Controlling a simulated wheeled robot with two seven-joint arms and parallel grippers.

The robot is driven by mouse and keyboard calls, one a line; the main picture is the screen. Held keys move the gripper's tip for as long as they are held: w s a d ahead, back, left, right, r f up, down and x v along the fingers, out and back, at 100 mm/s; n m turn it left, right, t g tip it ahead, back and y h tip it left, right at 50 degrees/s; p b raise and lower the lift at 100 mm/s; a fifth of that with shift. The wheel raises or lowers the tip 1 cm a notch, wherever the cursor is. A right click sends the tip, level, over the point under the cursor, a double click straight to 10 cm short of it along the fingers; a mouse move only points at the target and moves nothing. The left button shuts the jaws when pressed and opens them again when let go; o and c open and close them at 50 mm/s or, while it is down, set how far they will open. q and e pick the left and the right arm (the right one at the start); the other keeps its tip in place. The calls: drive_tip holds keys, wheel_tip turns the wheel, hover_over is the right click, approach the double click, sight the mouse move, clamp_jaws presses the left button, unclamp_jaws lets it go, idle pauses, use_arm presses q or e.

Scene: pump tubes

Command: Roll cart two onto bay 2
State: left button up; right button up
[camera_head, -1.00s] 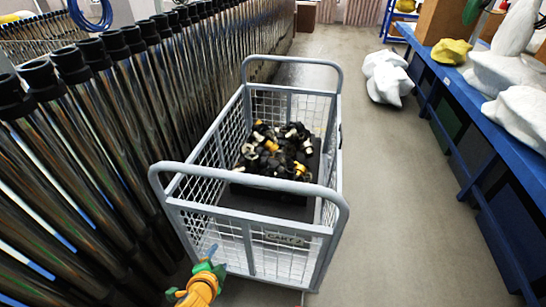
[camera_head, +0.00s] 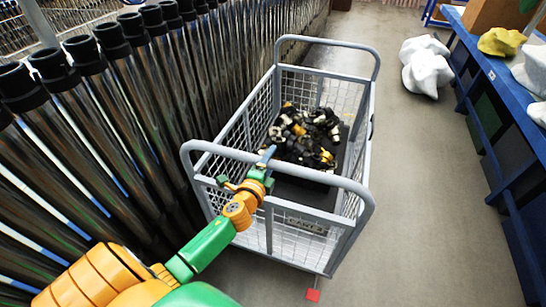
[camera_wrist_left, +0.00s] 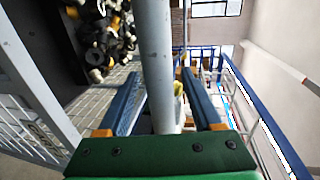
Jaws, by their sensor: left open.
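The cart (camera_head: 285,238) is a grey wheeled cage with mesh sides and a looped push bar at each end. My left gripper (camera_head: 265,160) is at the near push bar (camera_head: 320,180). In the left wrist view, the open fingers of my left gripper (camera_wrist_left: 161,98) stand on either side of the grey bar (camera_wrist_left: 154,45); I cannot tell whether they touch it. No bay number is readable. My right gripper is out of view.
The cart carries a dark bin of black, white and yellow fittings (camera_head: 305,135). A row of upright dark tubes (camera_head: 100,110) stands close on its left. White sacks (camera_head: 428,68) lie ahead on the right. A blue bench (camera_head: 505,195) lines the right side. Grey floor lies clear between cart and bench.

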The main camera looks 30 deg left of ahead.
use_arm(q)
drive_tip(key=shift+x, duration=1.15)
clamp_jaws()
idle(0.5)
